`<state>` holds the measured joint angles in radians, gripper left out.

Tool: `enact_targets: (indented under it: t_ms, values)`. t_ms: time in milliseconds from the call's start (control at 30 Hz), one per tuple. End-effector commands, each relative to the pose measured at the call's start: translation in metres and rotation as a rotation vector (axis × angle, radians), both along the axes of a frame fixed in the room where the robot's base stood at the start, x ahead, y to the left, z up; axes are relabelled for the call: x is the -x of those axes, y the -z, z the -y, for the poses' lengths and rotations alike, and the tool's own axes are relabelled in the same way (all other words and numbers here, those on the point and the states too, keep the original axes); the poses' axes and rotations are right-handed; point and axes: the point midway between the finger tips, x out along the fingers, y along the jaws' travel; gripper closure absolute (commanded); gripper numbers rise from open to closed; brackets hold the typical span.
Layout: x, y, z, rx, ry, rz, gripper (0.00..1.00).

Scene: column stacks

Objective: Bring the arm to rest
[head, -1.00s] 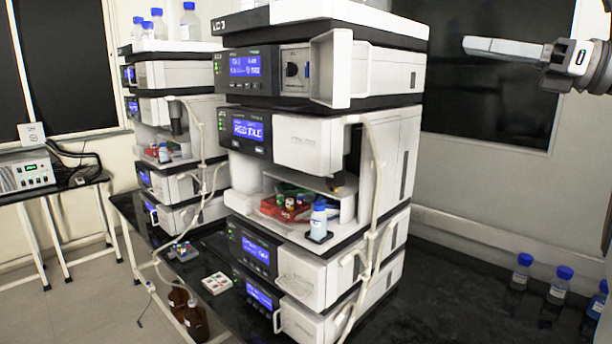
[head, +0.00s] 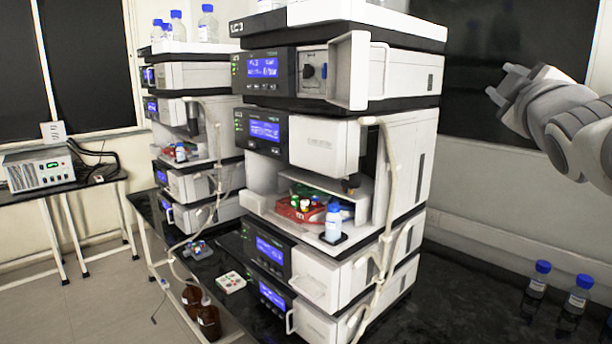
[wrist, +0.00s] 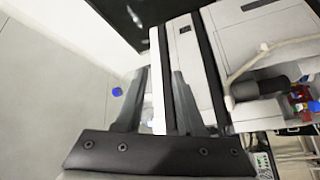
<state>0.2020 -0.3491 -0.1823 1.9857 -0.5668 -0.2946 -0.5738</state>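My gripper (head: 503,82) is at the upper right of the head view, raised in the air to the right of the near column stack (head: 405,75). Its two fingers are apart and I see nothing held between them. In the wrist view my gripper (wrist: 159,74) also shows its dark fingers spread, with white stack panels behind the gap. My arm (head: 575,125) reaches in from the right edge of the head view. The rest of the arm is out of view.
Blue-capped bottles (head: 576,296) stand on the dark bench at lower right. The near stack holds a red vial tray (head: 297,213) and a small bottle (head: 333,223). A second stack (head: 200,75) stands behind at left.

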Motion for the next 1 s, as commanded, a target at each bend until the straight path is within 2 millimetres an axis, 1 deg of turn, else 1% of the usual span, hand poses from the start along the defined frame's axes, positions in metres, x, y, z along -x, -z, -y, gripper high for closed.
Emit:
enact_targets:
  t_ms: [33, 67, 100, 167, 200, 267, 300, 367, 400, 467, 500, 567, 600, 700, 800, 900, 1000]
  values:
    - [0.006, 0.019, -0.006, -0.087, 0.002, -0.045, 0.62]
    - [0.008, 0.032, -0.01, -0.143, 0.007, -0.078, 0.62]
    - [0.013, 0.049, -0.015, -0.216, 0.012, -0.12, 0.62]
    - [0.022, 0.077, -0.024, -0.323, 0.024, -0.187, 0.62]
    - [0.028, 0.095, -0.031, -0.394, 0.032, -0.233, 0.62]
    - [0.04, 0.124, -0.042, -0.495, 0.047, -0.306, 0.62]
    - [0.049, 0.143, -0.051, -0.561, 0.058, -0.356, 0.62]
    - [0.064, 0.172, -0.065, -0.657, 0.077, -0.433, 0.62]
    - [0.076, 0.191, -0.074, -0.718, 0.093, -0.486, 0.62]
    - [0.095, 0.219, -0.089, -0.805, 0.118, -0.568, 0.62]
    - [0.108, 0.237, -0.099, -0.861, 0.138, -0.623, 0.62]
    - [0.129, 0.262, -0.114, -0.936, 0.169, -0.704, 0.62]
    - [0.143, 0.277, -0.123, -0.979, 0.191, -0.756, 0.62]
    - [0.176, 0.308, -0.142, -1.066, 0.244, -0.866, 0.62]
    - [0.199, 0.327, -0.155, -1.12, 0.287, -0.945, 0.62]
    - [0.212, 0.337, -0.161, -1.147, 0.311, -0.987, 0.62]
    - [0.217, 0.34, -0.163, -1.157, 0.321, -1.002, 0.62]
